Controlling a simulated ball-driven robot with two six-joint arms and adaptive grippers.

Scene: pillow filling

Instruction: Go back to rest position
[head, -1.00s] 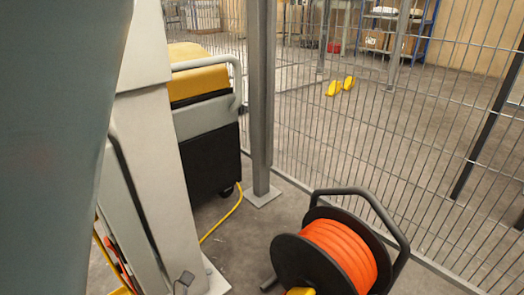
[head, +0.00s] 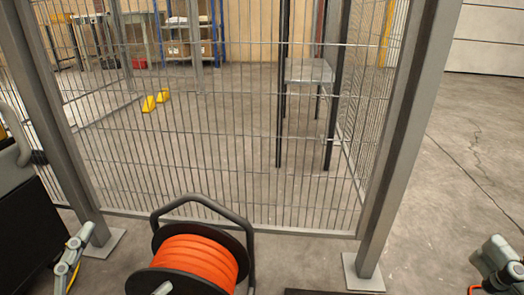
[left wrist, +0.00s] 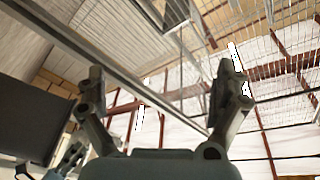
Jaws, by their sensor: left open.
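My left gripper (head: 78,250) shows at the lower left in the head view, partly cut off by the frame. In the left wrist view its two fingers (left wrist: 160,72) stand wide apart and point up, with nothing between them. Grey jointed parts of my right arm or gripper (head: 497,264) show at the lower right edge in the head view. They are cut off, and I cannot tell whether the right jaws are open.
A cable reel (head: 195,262) with orange cable stands at bottom centre, between the arms. A wire mesh fence (head: 230,130) with grey posts (head: 405,130) stands behind it. Beyond are yellow objects (head: 155,102) and a grey stand (head: 308,70). Floor (head: 465,160) at right looks clear.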

